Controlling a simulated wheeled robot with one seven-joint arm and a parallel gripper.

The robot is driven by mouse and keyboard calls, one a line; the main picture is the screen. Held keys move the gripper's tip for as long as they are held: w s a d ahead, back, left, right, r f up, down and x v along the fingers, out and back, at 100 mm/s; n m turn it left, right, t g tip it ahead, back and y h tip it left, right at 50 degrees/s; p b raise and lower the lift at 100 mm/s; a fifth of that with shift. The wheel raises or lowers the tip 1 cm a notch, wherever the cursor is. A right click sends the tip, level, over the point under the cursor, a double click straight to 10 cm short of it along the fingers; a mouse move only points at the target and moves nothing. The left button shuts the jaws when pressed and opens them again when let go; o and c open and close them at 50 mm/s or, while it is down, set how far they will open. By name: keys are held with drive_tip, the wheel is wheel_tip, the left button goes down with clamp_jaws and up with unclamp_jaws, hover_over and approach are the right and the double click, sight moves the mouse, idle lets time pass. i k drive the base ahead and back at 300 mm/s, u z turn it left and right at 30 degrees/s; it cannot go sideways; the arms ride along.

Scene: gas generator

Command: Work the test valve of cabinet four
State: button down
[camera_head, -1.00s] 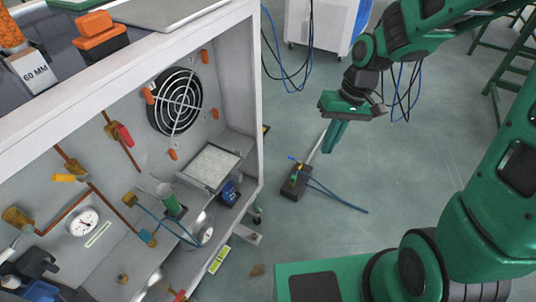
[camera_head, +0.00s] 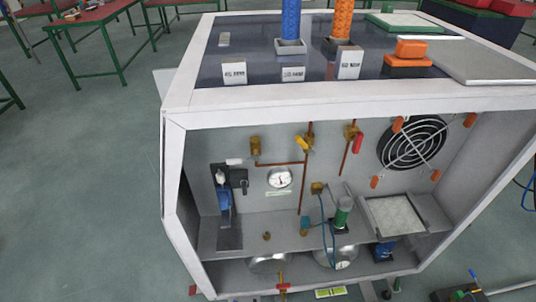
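A white open-fronted cabinet (camera_head: 330,103) fills the middle of the head view. I see no number four on it. On its back wall are a yellow-handled valve (camera_head: 302,143) and a red-handled valve (camera_head: 357,142) on copper pipes. A round white gauge (camera_head: 279,178) sits to the left, with a brass fitting (camera_head: 255,145) above it. A small red-handled valve (camera_head: 283,287) shows below the front edge. I cannot tell which one is the test valve. My gripper is out of view.
Inside the cabinet are a fan (camera_head: 412,143), a green cylinder (camera_head: 342,212) with a blue hose and a grey tray (camera_head: 396,216). Orange and blue columns stand on top. A small tool (camera_head: 466,291) lies on the floor at lower right.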

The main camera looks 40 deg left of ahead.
sight(310, 152)
drive_tip(key=u, duration=1.35)
drive_tip(key=k, duration=1)
drive_tip(key=z, duration=0.3)
drive_tip(key=i, duration=1)
